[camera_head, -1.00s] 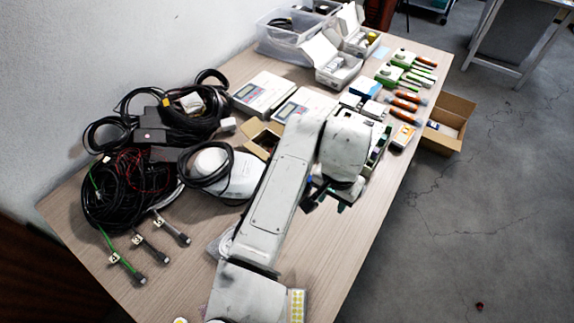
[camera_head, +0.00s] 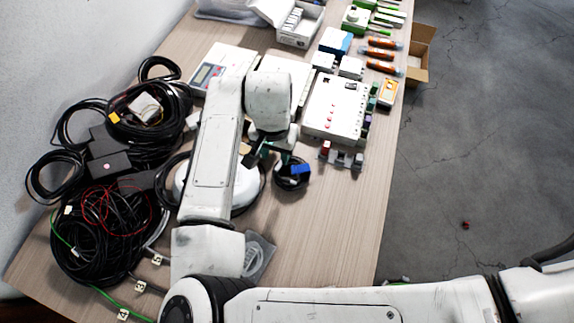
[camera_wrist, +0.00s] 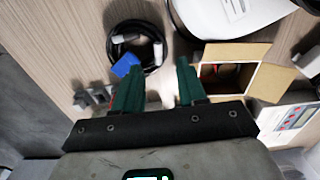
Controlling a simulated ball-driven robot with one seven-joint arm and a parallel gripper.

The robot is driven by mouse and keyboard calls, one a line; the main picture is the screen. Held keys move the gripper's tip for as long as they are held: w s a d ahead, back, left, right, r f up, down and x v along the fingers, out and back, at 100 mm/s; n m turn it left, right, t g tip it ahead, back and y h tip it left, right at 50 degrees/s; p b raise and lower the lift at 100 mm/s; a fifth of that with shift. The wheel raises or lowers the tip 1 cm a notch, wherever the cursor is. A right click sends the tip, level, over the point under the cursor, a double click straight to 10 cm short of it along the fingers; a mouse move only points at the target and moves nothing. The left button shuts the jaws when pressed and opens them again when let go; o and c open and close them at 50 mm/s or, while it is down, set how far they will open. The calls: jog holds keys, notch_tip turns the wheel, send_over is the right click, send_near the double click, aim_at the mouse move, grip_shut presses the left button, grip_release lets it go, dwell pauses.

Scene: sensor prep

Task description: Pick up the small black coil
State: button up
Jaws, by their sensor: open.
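The small black coil (camera_head: 290,183) lies on the wooden table beside the white rounded device, with a blue piece (camera_head: 301,169) at its edge. In the wrist view the coil (camera_wrist: 137,25) is at the top left of centre, a loop of black cable with light connector ends and the blue piece at its lower left. My gripper (camera_wrist: 158,68) is open and empty, its two green fingers apart. The left finger points towards the blue piece and the coil's near edge. In the head view my gripper (camera_head: 272,155) is just behind the coil, partly hidden by my wrist.
Large tangled black cables (camera_head: 110,215) fill the table's left. A white rounded device (camera_head: 247,186) is close to the coil. A white box with terminals (camera_head: 335,108) and small grey-red parts (camera_head: 342,156) stand to the right. An open cardboard box (camera_wrist: 262,82) is right of my fingers.

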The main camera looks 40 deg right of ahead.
aim_at(277, 167)
notch_tip(277, 167, down, 2)
jog(key=shift+w+f, duration=0.1)
jog(key=shift+f+p, duration=0.5)
jog(key=shift+f, duration=2.3)
grip_shut()
